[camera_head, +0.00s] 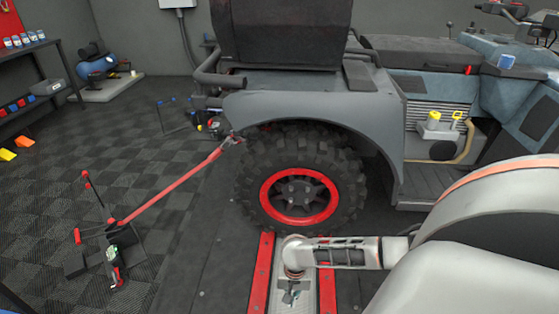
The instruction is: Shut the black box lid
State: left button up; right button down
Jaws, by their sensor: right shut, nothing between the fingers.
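A large black box part (280,35) stands upright over the rear of a grey vehicle at top centre. Its top runs out of the picture, and I cannot tell lid from body for certain. My right arm comes in from the right. My right gripper (290,298) points down in front of the vehicle's wheel, low in the picture and well below the black part. It is small here, shut and empty, touching nothing that I can make out. My left gripper is not in view.
The vehicle's rear wheel (300,195) has a red rim, behind a red-edged floor rail (262,275). A red strap (170,183) runs from the vehicle to a floor stand (105,255). Shelves (35,85) stand at left. Checkered floor between is mostly clear.

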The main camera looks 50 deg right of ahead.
pick_arm(q)
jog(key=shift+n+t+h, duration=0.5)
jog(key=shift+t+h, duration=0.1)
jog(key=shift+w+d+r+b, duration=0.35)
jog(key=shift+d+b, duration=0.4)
jog(key=shift+b, duration=0.15)
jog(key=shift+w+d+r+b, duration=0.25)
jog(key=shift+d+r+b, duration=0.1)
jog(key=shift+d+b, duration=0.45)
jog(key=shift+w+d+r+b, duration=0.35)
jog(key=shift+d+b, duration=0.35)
jog(key=shift+b, duration=0.25)
pick_arm(e)
notch_tip(320, 180, down, 8)
jog(key=s+a, duration=0.2)
jog(key=shift+s+a+f, duration=0.15)
jog(key=shift+a, duration=0.15)
